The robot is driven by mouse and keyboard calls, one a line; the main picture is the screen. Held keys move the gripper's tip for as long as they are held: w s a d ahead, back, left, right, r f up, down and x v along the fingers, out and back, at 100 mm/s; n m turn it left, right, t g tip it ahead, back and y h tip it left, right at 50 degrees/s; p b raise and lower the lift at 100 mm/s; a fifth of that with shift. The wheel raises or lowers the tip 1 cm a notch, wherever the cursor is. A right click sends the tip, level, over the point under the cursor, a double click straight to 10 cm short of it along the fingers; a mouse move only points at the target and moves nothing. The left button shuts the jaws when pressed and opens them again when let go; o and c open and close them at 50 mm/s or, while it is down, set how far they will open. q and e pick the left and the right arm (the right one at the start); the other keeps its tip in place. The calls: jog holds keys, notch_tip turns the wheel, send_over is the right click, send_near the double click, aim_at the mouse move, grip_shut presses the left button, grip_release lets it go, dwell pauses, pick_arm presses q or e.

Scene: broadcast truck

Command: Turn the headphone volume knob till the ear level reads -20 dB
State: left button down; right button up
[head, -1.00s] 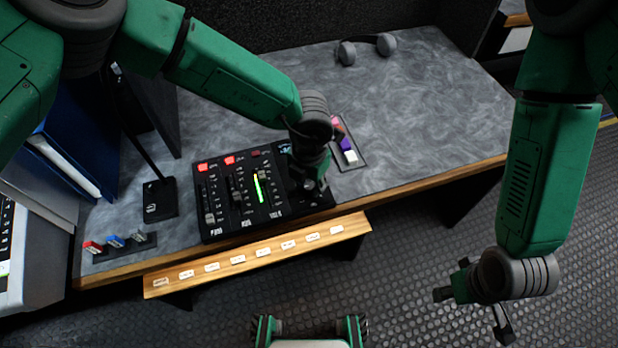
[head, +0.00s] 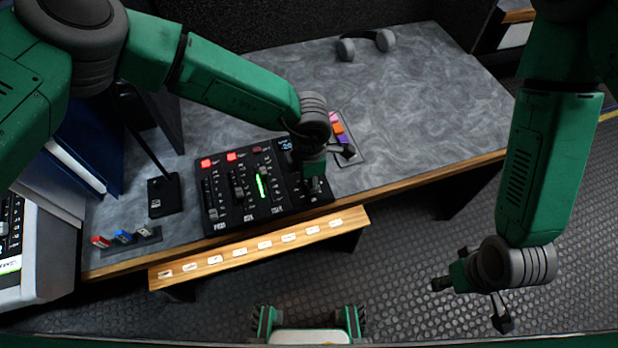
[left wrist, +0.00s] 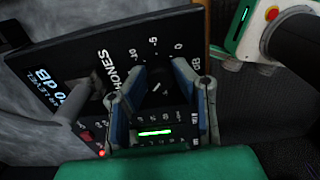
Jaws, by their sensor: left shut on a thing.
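The black mixer panel (head: 240,190) lies on the desk. In the left wrist view its headphones section (left wrist: 110,70) fills the middle, with a printed dial scale running up to 0 dB. The headphone knob (left wrist: 158,90) sits between the fingers of my left gripper (left wrist: 160,100), which is shut on it. In the head view my left gripper (head: 315,183) is over the panel's right end, and the arm hides the knob. The ear level display (left wrist: 45,92) is lit blue. It appears to read 20 dB; its sign is unclear. My right gripper (head: 472,303) is open and empty over the floor.
Coloured blocks (head: 340,130) lie in a tray right of the panel, close to my left wrist. Headphones (head: 367,43) lie at the back. A gooseneck base (head: 164,195) stands left of the panel. A wooden label strip (head: 260,247) runs in front.

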pick_arm(q)
jog(key=shift+w, duration=0.1)
dwell(0.3)
jog(key=c, duration=1.3)
grip_release()
jog(key=shift+c, duration=0.2)
jog(key=shift+r, duration=0.2)
notch_tip(320, 180, up, 12)
jog(key=shift+f, duration=0.25)
